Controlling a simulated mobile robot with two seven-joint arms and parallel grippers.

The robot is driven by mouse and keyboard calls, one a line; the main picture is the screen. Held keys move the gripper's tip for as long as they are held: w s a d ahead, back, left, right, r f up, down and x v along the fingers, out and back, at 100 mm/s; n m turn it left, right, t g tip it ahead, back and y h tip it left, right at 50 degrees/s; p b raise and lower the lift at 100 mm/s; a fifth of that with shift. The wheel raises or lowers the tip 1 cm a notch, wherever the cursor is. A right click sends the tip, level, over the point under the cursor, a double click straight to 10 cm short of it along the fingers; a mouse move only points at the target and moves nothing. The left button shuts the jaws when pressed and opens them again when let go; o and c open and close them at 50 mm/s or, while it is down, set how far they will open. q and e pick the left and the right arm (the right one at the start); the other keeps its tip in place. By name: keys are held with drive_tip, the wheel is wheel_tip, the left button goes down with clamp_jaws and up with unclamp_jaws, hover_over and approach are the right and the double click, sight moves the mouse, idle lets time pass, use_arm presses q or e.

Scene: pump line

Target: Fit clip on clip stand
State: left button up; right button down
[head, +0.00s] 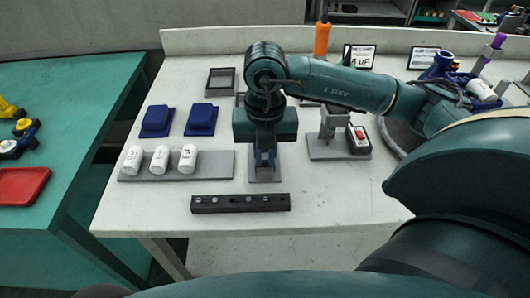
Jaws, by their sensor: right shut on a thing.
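My right gripper (265,163) points straight down over a small grey stand (265,179) in the middle of the white table. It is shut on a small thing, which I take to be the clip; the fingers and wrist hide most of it. The grey base of what looks like the clip stand shows just below and in front of the fingertips. I cannot tell whether the clip touches the stand. My left gripper is not in view.
A dark bar with several studs (240,203) lies in front of the stand. A grey tray (218,170) with white bottles is to the left, with two blue blocks (202,119) behind. A grey fixture (330,152) with a red switch box (358,140) stands close on the right.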

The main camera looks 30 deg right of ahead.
drive_tip(key=shift+f, duration=0.1)
idle(0.5)
drive_tip(key=c, duration=1.4)
unclamp_jaws()
drive_tip(key=shift+o, duration=0.2)
drive_tip(key=shift+r+p, duration=2.05)
drive_tip(key=shift+r, duration=1)
